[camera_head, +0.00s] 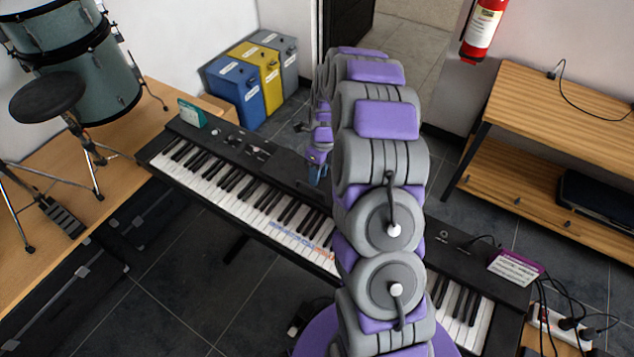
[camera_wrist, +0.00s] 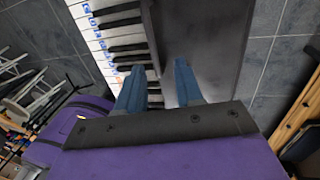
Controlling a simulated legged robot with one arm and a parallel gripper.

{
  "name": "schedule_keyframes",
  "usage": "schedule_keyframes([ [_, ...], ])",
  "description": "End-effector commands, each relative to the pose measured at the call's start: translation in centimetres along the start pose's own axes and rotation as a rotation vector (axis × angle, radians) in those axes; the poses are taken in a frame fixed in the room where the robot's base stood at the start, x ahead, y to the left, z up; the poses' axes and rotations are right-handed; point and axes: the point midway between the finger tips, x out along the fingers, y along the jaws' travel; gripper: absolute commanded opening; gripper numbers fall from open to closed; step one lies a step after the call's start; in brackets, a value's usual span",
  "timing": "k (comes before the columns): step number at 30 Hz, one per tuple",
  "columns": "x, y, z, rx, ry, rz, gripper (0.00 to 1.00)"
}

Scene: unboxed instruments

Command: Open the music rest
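The black digital piano (camera_head: 232,185) stands diagonally across the head view, its white keys facing the lower left. My gripper (camera_head: 318,172) is over the back part of its top, partly behind my own arm. In the wrist view my gripper (camera_wrist: 159,66) shows two blue fingers apart with nothing held between them. The left finger is over the edge of the keys (camera_wrist: 112,38) and the right finger over the flat dark top panel (camera_wrist: 205,38). No raised music rest shows. I cannot tell a folded rest from the panel, nor whether the fingers touch it.
A wooden shelf unit (camera_head: 535,105) stands at the right and a drum kit on a wooden platform (camera_head: 25,285) at the left. Blue, yellow and grey bins (camera_head: 237,92) are at the back. A power strip with cables (camera_head: 560,328) lies at the lower right.

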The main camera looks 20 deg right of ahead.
Motion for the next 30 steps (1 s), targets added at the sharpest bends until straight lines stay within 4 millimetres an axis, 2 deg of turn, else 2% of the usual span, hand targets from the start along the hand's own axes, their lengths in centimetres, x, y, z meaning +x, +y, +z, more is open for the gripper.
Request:
schedule_keyframes([
  [3,1.9,0.2,0.1,0.000,0.003,0.001,0.36],
  [7,3.0,0.1,0.1,0.001,-0.001,-0.001,0.36],
  [19,3.6,-0.2,-0.1,0.000,-0.003,0.001,0.36],
  [30,3.6,0.0,0.1,0.000,-0.001,-0.001,0.01],
])
